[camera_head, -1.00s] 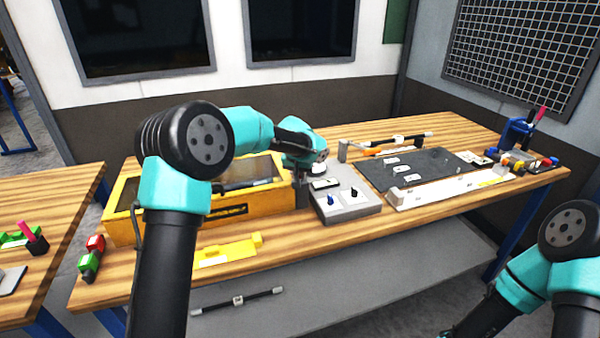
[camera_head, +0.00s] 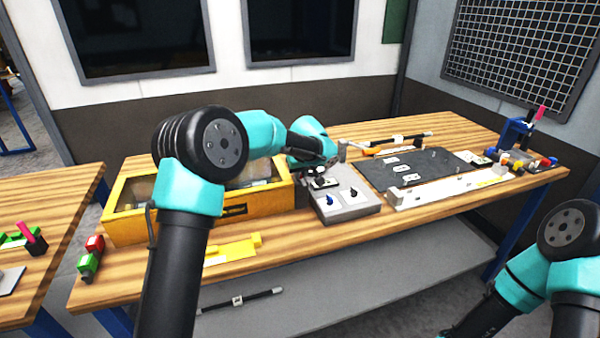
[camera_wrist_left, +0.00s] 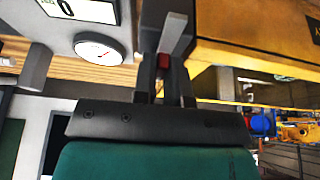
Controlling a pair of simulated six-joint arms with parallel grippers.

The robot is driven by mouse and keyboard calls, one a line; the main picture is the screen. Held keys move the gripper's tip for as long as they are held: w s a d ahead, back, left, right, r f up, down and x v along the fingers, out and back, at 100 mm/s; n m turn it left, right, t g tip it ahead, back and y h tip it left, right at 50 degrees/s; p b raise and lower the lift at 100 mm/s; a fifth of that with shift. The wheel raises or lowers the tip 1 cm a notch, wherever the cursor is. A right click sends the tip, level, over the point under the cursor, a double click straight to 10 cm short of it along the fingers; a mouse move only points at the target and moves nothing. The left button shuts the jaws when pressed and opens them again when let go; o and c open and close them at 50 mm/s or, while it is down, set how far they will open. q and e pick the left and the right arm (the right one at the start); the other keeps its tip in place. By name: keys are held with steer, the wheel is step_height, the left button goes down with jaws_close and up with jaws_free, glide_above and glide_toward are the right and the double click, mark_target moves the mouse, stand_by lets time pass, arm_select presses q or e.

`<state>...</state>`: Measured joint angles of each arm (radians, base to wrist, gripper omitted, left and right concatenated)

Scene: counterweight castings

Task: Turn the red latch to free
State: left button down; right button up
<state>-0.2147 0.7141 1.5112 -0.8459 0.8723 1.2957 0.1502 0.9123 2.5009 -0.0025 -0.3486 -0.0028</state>
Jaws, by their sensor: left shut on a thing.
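In the left wrist view, a small red piece (camera_wrist_left: 163,62), which looks like the latch, sits between the fingertips of my left gripper (camera_wrist_left: 165,75). The gripper is shut on it. A grey metal bar stands just above it, beside the corner of the yellow box (camera_wrist_left: 245,50). Most of the red piece is hidden by the fingers, so its turn angle cannot be told. In the head view my left wrist hangs by the right end of the yellow box (camera_head: 238,210), next to the grey control box (camera_head: 350,208); the latch is hidden there. My right gripper is out of frame.
The grey control box has two dark knobs and a display. A round dial gauge (camera_wrist_left: 103,48) shows in the left wrist view. A dark mat (camera_head: 400,172) and a white rail (camera_head: 450,190) lie to the right. A yellow bracket (camera_head: 230,252) lies in front of the yellow box.

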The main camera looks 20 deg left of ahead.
arm_select(q)
steer(key=shift+f, duration=0.1)
steer(key=c, duration=1.2)
jaws_free()
steer(key=shift+o, duration=0.2)
steer(key=shift+m, duration=0.3)
